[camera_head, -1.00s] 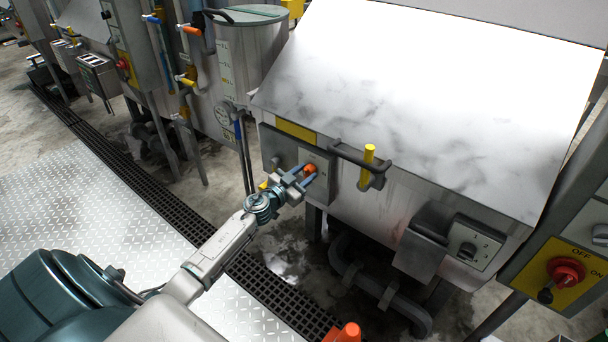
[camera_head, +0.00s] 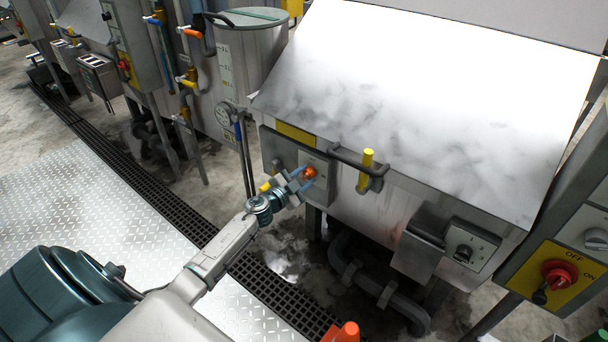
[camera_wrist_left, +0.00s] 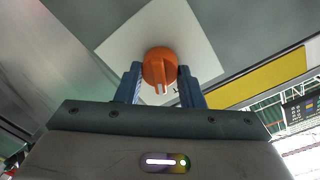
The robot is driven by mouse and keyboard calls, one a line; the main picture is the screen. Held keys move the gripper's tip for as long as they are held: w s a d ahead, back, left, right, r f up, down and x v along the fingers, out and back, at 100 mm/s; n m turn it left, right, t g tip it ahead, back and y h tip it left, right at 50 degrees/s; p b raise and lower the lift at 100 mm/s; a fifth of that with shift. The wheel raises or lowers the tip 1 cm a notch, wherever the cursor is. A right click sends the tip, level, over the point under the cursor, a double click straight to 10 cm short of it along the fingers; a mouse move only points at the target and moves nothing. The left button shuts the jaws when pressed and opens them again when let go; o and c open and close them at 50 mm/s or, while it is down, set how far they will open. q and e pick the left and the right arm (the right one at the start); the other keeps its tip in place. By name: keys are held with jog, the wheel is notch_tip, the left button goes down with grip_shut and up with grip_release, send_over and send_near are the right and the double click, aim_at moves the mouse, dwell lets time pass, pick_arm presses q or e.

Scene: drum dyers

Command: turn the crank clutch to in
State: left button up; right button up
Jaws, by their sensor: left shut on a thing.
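The crank clutch looks to be the orange round knob (camera_head: 310,172) on a pale plate at the left of the machine's front. It also shows in the left wrist view (camera_wrist_left: 158,66), with a slot mark pointing down toward my gripper. My left gripper (camera_head: 302,180) is at the knob, with its blue fingers on either side of it. In the left wrist view the left gripper (camera_wrist_left: 160,84) is shut on the knob, one finger at each side. Any lettering on the plate is too small to read. My right gripper is not in view.
A yellow handle (camera_head: 366,170) on a dark bar stands right of the knob. A grey switch box (camera_head: 468,250) and a yellow panel with a red switch (camera_head: 558,272) are farther right. Pipes (camera_head: 372,284) run below. A floor grating (camera_head: 200,228) lies beneath my left arm.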

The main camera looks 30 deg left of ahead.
pick_arm(q)
jog(key=m, duration=0.2)
jog(key=shift+m, duration=0.4)
jog(key=m, duration=0.2)
jog(key=shift+m+p, duration=0.3)
jog(key=shift+p, duration=0.05)
jog(key=m, duration=0.3)
jog(key=shift+d+f+y, duration=0.1)
jog(key=shift+f+y, duration=0.05)
jog(key=shift+y, duration=0.15)
jog(key=shift+m, duration=1.7)
jog(key=shift+f, duration=0.1)
jog(key=o, duration=0.8)
jog(key=shift+o, duration=0.9)
